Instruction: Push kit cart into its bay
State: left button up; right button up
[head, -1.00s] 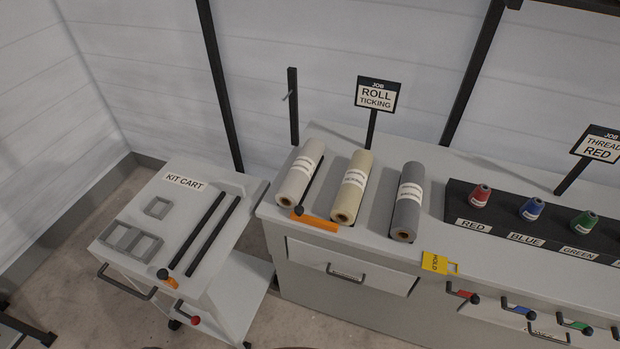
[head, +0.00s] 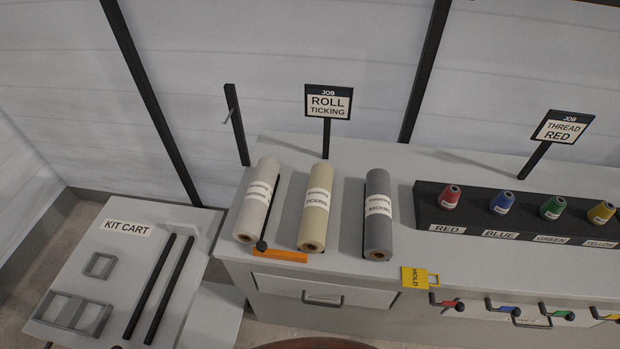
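The kit cart (head: 176,215) stands at the lower left in the head view, left of the counter. The cart's front edge and handle are cut off or out of view at the bottom. Neither of my grippers shows in the head view.
The grey counter (head: 345,285) holds three rolls, the middle one cream (head: 315,215), and a dark rack of coloured thread cones (head: 500,203). A yellow HOLD tag (head: 418,277) hangs at its front edge. The wall stands close behind.

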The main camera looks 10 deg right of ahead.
aim_at(133, 280)
jog(key=i, duration=0.5)
jog(key=z, duration=0.1)
jog(key=k, duration=1.3)
jog(key=u, duration=1.65)
jog(key=i, duration=0.5)
jog(key=z, duration=0.05)
